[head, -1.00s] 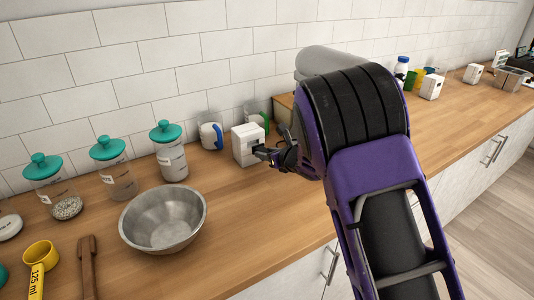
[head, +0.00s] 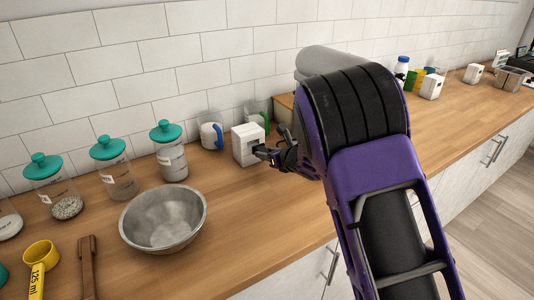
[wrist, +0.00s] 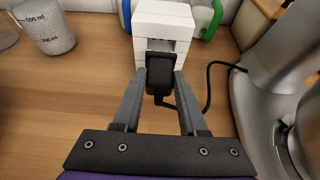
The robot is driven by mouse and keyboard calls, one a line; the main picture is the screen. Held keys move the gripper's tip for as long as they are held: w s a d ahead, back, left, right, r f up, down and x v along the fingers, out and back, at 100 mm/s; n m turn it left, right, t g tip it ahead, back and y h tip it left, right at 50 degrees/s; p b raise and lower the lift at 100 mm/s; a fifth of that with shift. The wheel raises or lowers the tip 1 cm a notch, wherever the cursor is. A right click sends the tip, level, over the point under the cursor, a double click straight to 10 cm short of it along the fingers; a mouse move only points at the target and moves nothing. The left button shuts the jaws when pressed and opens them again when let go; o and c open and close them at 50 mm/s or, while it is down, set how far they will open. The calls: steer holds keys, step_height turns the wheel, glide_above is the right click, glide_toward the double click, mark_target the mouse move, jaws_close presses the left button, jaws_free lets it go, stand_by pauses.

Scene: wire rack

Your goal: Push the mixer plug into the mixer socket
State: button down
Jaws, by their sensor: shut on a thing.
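The mixer plug (wrist: 160,75) is a black block with a black cable running off to the right. My gripper (wrist: 160,92) is shut on it, one grey finger on each side. The mixer socket is a white block (wrist: 165,22) on the counter, with its opening facing my gripper. The plug's front end is at the opening; the wrist view does not show clearly how deep it sits. In the head view the white socket block (head: 248,145) stands left of my gripper (head: 268,153), and the dark plug meets its front face. My arm hides part of this area.
A grey metal appliance (wrist: 275,85) stands close on the right in the wrist view. Mugs with blue (head: 211,131) and green handles stand behind the socket. A metal bowl (head: 135,238) and teal-lidded jars (head: 170,165) are to the left. More white blocks (head: 432,86) stand far right.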

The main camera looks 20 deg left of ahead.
mark_target(260, 147)
steer(key=shift+w+a+b, duration=0.2)
steer(key=shift+a+b, duration=0.05)
steer(key=shift+b, duration=0.2)
stand_by(0.6)
steer(key=shift+b, duration=1.1)
stand_by(0.7)
steer(key=shift+w+a, duration=0.65)
steer(key=shift+a, duration=0.15)
stand_by(0.7)
steer(key=shift+w+a+r+b, duration=0.15)
steer(key=shift+r+b, duration=0.1)
steer(key=shift+b, duration=0.1)
stand_by(1.0)
steer(key=shift+c, duration=1.9)
jaws_free()
steer(key=shift+f, duration=0.1)
steer(key=shift+s+d, duration=0.3)
steer(key=shift+d, duration=0.1)
steer(key=shift+b+v, duration=0.8)
steer(key=shift+v, duration=1.75)
